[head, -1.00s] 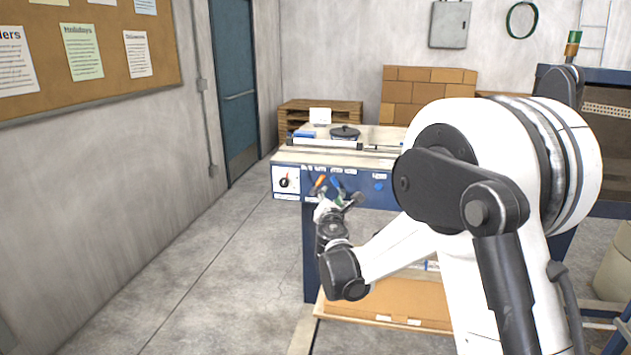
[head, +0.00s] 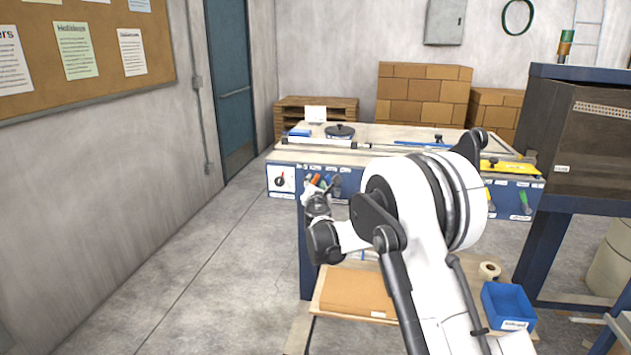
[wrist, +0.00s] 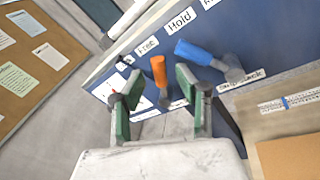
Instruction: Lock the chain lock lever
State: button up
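The blue front panel (head: 404,181) of the workbench carries several levers. In the wrist view an orange-handled lever (wrist: 159,71) and a blue-handled lever (wrist: 200,54) stand out from it. White labels above them read Free and Hold (wrist: 180,20). A label (wrist: 241,83) at the base of the blue lever is hard to read, so I cannot tell for sure which is the chain lock lever. My gripper (wrist: 156,98) is open, with green-padded fingers either side of the orange handle in the picture. I see no contact. In the head view my gripper (head: 313,190) is close to the panel.
Yellow and green (head: 524,202) handles are farther right on the panel. A lower shelf holds a cardboard sheet (head: 355,293), a tape roll (head: 489,270) and a blue bin (head: 508,305). The floor at left is clear.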

jog(key=shift+w+a, duration=0.15)
jog(key=shift+w, duration=0.9)
grip_shut()
